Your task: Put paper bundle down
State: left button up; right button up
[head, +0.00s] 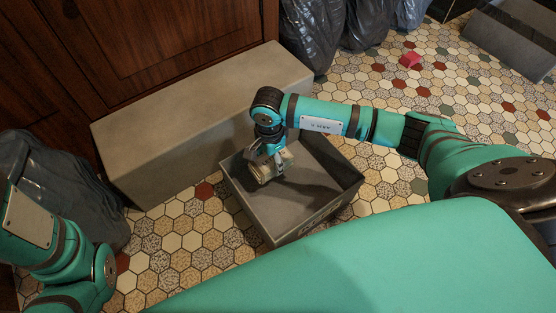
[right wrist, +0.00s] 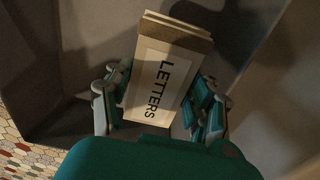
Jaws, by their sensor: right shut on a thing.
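The paper bundle (head: 262,172) is a beige block in my right gripper (head: 268,163), inside the outline of an open grey box (head: 305,229) in the head view. In the right wrist view, the bundle (right wrist: 163,75) shows a pale label reading "LETTERS". The fingers of my right gripper (right wrist: 160,108) are shut on its two sides. Grey box walls and floor lie around and beneath it. I cannot tell whether the bundle touches the box floor. My left arm shows at the lower left of the head view, but its gripper is out of view.
A long grey block or step (head: 200,125) stands behind the box, against a dark wooden door (head: 150,40). Black bags (head: 312,35) stand at the top, and another (head: 60,180) at the left.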

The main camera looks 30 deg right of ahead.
aim_at(271, 160)
notch_tip(271, 160, down, 8)
jog(key=b, duration=0.4)
jog(key=shift+r+b, duration=0.1)
jog(key=shift+b, duration=0.25)
jog(key=shift+r, duration=0.15)
jog(key=o, duration=1.2)
notch_tip(271, 160, up, 12)
jog(key=p, duration=0.7)
jog(key=shift+p, duration=0.4)
